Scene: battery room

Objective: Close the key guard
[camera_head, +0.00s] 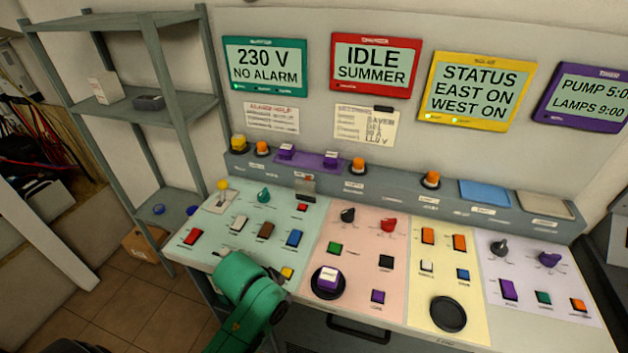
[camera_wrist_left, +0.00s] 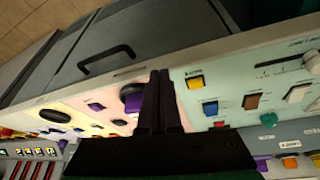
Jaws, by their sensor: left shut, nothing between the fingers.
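A small grey-brown flap (camera_head: 305,187) stands raised at the back edge of the pale green panel, behind a small red button (camera_head: 301,207). It looks like the key guard, but it is too small to be sure; a key cannot be made out. My left gripper (camera_head: 282,297) is low over the desk's front, beside the yellow button (camera_head: 287,273), well in front of the flap and mostly hidden by my green wrist. In the left wrist view its dark fingers (camera_wrist_left: 160,78) are together and empty, with the yellow button (camera_wrist_left: 195,82) just right of them. My right gripper is not in view.
A purple button on a black disc (camera_head: 327,281) is right of my left gripper. A sloped ledge (camera_head: 395,199) with orange buttons runs behind. A metal shelf (camera_head: 155,100) stands at left.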

